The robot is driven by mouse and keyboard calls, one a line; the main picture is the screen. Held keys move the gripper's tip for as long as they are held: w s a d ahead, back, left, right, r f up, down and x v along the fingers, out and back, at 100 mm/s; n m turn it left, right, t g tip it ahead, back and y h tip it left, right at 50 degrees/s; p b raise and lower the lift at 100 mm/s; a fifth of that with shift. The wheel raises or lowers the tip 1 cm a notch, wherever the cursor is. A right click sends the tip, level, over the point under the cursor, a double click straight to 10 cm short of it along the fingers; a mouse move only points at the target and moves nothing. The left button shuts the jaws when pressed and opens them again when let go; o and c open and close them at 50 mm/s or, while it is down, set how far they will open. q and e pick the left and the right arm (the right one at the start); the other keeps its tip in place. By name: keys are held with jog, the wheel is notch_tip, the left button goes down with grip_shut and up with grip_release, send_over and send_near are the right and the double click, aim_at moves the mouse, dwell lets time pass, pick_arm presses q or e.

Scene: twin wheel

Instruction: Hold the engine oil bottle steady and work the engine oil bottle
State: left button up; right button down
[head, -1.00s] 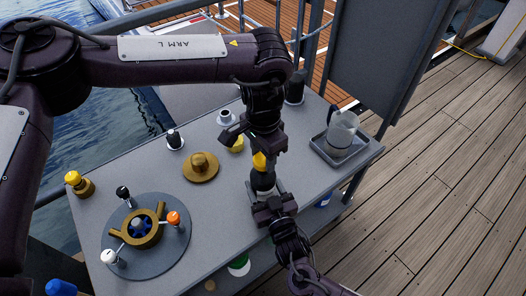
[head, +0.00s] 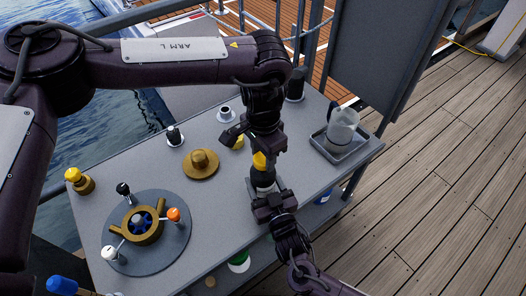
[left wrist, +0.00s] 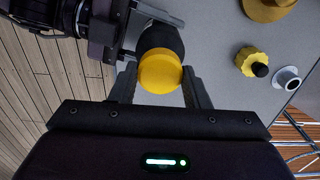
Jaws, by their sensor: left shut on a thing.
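The engine oil bottle (head: 264,180) is dark with a yellow cap (head: 259,161) and stands upright near the front edge of the grey table. My left gripper (head: 262,153) comes down from above and is shut on the cap. In the left wrist view the cap (left wrist: 160,72) sits between the two fingers, and the dark bottle body (left wrist: 163,38) shows behind it. My right gripper (head: 266,190) reaches in from the front, with its fingers on both sides of the bottle body, closed on it. The lower part of the bottle is mostly hidden by the right gripper.
A clear jug (head: 341,128) stands in a grey tray (head: 358,154) at the right. A brass flanged part (head: 201,165) and a round plate (head: 168,262) with a brass hub and colored knobs are at left. A yellow knob (left wrist: 251,61) is near the bottle. Water lies beyond the table.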

pick_arm(q)
jog(key=m, duration=0.6)
jog(key=shift+m, duration=0.4)
jog(key=m, duration=1.4)
jog(key=shift+m, duration=0.4)
jog(key=m, duration=1.2)
jog(key=shift+m, duration=0.3)
jog(key=m, duration=0.6)
jog(key=shift+m, duration=0.3)
jog(key=m, duration=0.6)
jog(key=shift+m, duration=0.3)
jog(key=m, duration=0.6)
jog(key=shift+f, duration=0.1)
jog(key=o, duration=1)
jog(key=shift+o, duration=0.2)
